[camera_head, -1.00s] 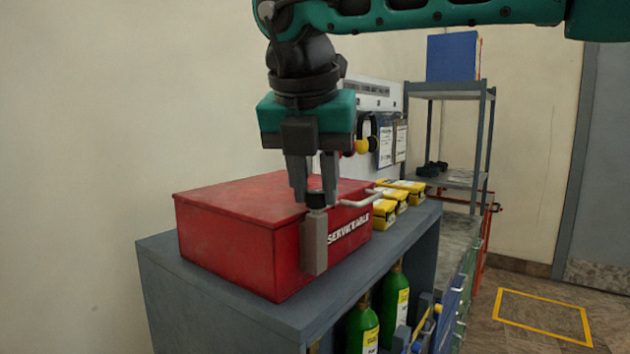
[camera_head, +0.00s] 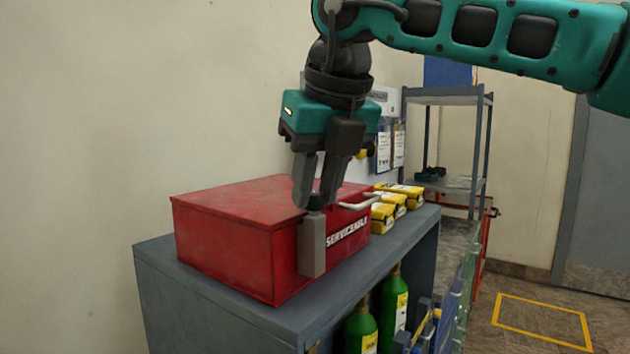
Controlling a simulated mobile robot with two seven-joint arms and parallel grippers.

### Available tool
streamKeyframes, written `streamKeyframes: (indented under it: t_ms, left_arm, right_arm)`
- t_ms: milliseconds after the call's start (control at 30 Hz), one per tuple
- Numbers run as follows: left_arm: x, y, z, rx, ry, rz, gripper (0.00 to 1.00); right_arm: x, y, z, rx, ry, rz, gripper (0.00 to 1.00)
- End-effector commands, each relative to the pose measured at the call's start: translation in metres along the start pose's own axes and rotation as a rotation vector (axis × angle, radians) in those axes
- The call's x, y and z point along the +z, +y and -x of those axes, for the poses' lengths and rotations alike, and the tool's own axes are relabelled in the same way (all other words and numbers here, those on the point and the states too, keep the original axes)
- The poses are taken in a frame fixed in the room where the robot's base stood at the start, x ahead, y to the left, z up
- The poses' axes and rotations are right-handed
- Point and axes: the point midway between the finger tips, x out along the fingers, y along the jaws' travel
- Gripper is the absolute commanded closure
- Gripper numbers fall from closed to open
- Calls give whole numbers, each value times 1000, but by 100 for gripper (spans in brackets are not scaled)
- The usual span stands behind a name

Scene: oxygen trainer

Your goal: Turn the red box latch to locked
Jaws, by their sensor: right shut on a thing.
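The red box (camera_head: 235,229) sits shut on the grey cabinet top, with a "SERVICEABLE" label and a light handle (camera_head: 358,204) on its front. The latch (camera_head: 312,247) is a grey upright bar on the box front, with a dark knob at its top end. My right gripper (camera_head: 317,203) comes from above, tilted, with its fingers shut on the knob of the latch. The fingers partly hide the knob and the lid edge behind. My left gripper is not in view.
Several yellow cases (camera_head: 388,212) stand right behind the box on the cabinet (camera_head: 215,300). Green cylinders (camera_head: 395,305) stand below in the cabinet. A grey shelf rack (camera_head: 455,185) stands farther back. A yellow floor outline (camera_head: 540,322) lies at the right.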

Motion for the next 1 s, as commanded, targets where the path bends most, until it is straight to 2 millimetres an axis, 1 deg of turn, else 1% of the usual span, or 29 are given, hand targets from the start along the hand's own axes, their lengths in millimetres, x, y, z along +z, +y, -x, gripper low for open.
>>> streamKeyframes:
  t_ms: [200,600,800,1000]
  left_arm:
    - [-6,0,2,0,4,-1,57]
    - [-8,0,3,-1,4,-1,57]
    - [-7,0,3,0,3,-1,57]
    - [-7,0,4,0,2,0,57]
  right_arm:
    - [0,-2,0,83,5,188,100]
    - [0,-3,-2,224,5,530,100]
    - [1,-4,-2,279,5,666,100]
    - [1,-4,-2,317,5,762,100]
